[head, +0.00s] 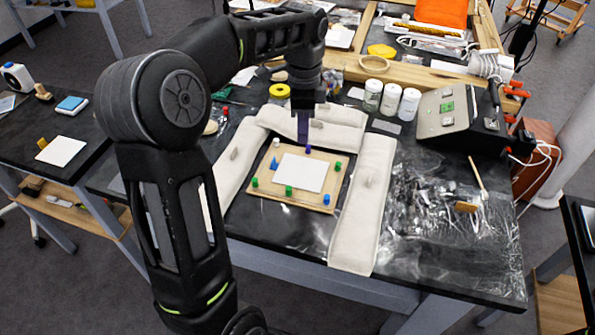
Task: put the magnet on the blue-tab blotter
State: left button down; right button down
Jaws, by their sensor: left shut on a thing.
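My left gripper (304,137) points down over the far edge of a wooden board (262,194). It is shut on a small purple-blue piece (308,149), seemingly the magnet, at its fingertips; whether that touches the board is unclear. The board carries a white square sheet (299,173) with several small green and blue pieces around it, such as a green one (288,190) and a blue one (326,199). My right gripper is out of view.
Pale padded strips (362,205) flank the board. Crumpled clear film (430,220) covers the table's right. A gap separates the side table (98,170) from the main table.

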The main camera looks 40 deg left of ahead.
pick_arm(q)
jog(key=shift+s+a+f, duration=0.1)
jog(key=shift+s+f, duration=0.05)
send_over(301, 171)
notch_tip(301, 171, down, 6)
jog(key=shift+r+p, duration=0.1)
jog(key=shift+p, duration=0.2)
jog(key=shift+f, duration=1.9)
jog(key=shift+f, duration=0.25)
jog(key=c, duration=1.4)
grip_release()
jog(key=shift+r, duration=0.1)
jog(key=shift+c, duration=0.2)
jog(key=shift+r, duration=0.1)
notch_tip(301, 171, up, 12)
jog(key=shift+r, duration=0.1)
